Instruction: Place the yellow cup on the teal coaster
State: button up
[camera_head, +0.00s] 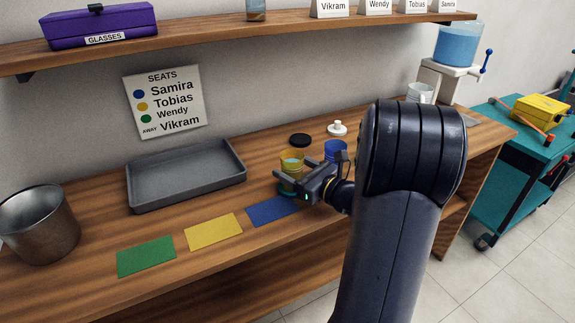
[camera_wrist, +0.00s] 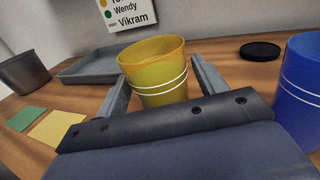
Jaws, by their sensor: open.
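The yellow cup (camera_head: 291,157) stands upright at the tip of my gripper (camera_head: 300,181) on the wooden counter. My gripper covers part of both, so exact contact and centring cannot be told. In the wrist view the yellow cup (camera_wrist: 155,68), with two white bands, is upright between the open fingers of my gripper (camera_wrist: 161,75). The coaster is hidden there.
A blue cup (camera_head: 335,149) stands close to the right of the gripper. A black disc (camera_head: 300,140) and a white-knobbed item (camera_head: 337,129) lie behind. A grey tray (camera_head: 187,178), metal bucket (camera_head: 38,225), and green (camera_head: 146,256), yellow (camera_head: 213,232) and blue (camera_head: 272,210) mats are leftward.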

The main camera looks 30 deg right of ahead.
jog(key=v, duration=0.9)
jog(key=shift+s+d, duration=0.1)
jog(key=shift+s, duration=0.3)
